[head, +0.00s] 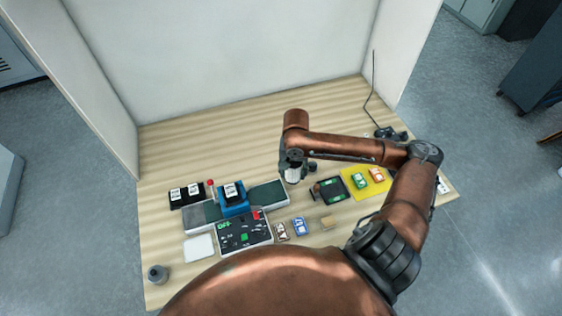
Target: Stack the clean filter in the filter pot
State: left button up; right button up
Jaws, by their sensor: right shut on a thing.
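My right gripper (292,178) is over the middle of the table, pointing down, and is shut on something. A small pale patch shows between its fingers; it may be the clean filter, but it is too small and too covered to be sure. A small dark round thing (311,167) is just right of the gripper, partly hidden by my arm. A small grey pot (158,274) stands alone at the front left of the table. I cannot tell which of these two is the filter pot. My left gripper is not in view.
A blue machine (233,207) with grey side wings stands left of the gripper, behind a dark panel (245,234). A dark tray (331,191) and a yellow mat (353,190) with coloured packs lie to the right. A white pad (199,248) is at front left. The back of the table is clear.

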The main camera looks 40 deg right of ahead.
jog(key=w+d+f, duration=0.1)
jog(key=w+f, duration=0.1)
jog(key=w, duration=0.1)
jog(key=w+d+f, duration=0.1)
jog(key=w+f, duration=0.5)
jog(key=shift+w+d, duration=0.35)
jog(key=shift+d, duration=0.05)
jog(key=shift+w+f, duration=0.15)
jog(key=shift+f, duration=0.05)
jog(key=shift+d+f+p, duration=0.1)
jog(key=shift+f+p, duration=0.3)
jog(key=shift+f, duration=1.1)
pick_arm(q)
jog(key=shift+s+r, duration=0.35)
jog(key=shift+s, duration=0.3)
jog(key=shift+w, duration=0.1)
pick_arm(e)
jog(key=shift+f, duration=0.1)
jog(key=o, duration=1.3)
jog(key=shift+c, duration=0.2)
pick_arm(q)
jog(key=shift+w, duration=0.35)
